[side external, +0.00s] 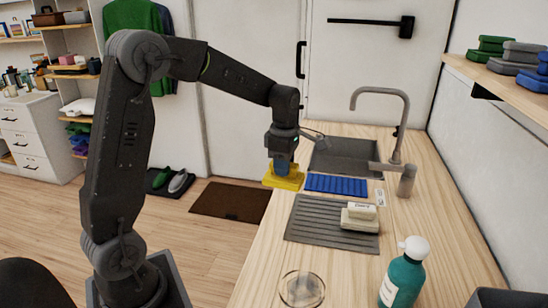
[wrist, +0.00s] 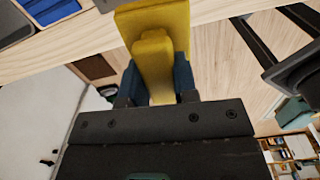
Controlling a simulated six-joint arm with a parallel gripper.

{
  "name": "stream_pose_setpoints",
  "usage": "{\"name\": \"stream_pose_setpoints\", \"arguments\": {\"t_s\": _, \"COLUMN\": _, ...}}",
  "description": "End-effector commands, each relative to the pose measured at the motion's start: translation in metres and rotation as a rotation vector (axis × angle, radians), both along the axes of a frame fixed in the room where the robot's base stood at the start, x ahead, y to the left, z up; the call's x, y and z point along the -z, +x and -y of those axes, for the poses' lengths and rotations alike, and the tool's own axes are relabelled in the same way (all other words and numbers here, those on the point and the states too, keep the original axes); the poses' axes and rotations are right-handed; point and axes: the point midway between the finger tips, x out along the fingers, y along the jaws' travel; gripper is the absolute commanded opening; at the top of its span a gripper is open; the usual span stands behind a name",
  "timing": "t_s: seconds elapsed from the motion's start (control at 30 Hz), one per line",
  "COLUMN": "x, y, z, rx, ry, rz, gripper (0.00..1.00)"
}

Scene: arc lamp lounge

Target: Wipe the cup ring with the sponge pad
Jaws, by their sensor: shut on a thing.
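The yellow sponge pad (side external: 283,181) has a flat base and an upright grip block. My gripper (side external: 284,167) is shut on that block, pointing down at the counter's left edge, beside the blue ribbed mat. In the wrist view the sponge pad (wrist: 150,18) shows between the blue-grey fingers of my gripper (wrist: 156,78). I cannot tell whether the pad touches the counter. A round, pale, ring-like outline (side external: 302,289), which may be the cup ring, lies on the near counter, well apart from the pad. It is not visible in the wrist view.
A grey ribbed drainboard (side external: 310,222) holding a pale soap-like stack (side external: 360,217) lies between pad and ring. The blue mat (side external: 336,185), sink (side external: 345,157) and faucet (side external: 400,125) are behind. A teal bottle (side external: 402,275) stands right of the ring. Bare wood surrounds the ring.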

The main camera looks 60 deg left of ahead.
Motion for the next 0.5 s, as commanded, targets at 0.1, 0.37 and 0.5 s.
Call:
{"name": "stream_pose_setpoints", "arguments": {"t_s": 0.1, "x": 0.006, "y": 0.002, "z": 0.056, "rx": 0.140, "ry": -0.001, "rz": -0.002, "gripper": 0.08}}
{"name": "stream_pose_setpoints", "arguments": {"t_s": 0.37, "x": 0.020, "y": -0.019, "z": 0.173, "rx": 0.448, "ry": 0.000, "rz": 0.000, "gripper": 0.08}}
{"name": "stream_pose_setpoints", "arguments": {"t_s": 0.5, "x": 0.025, "y": -0.037, "z": 0.217, "rx": 0.573, "ry": 0.000, "rz": 0.001, "gripper": 0.08}}
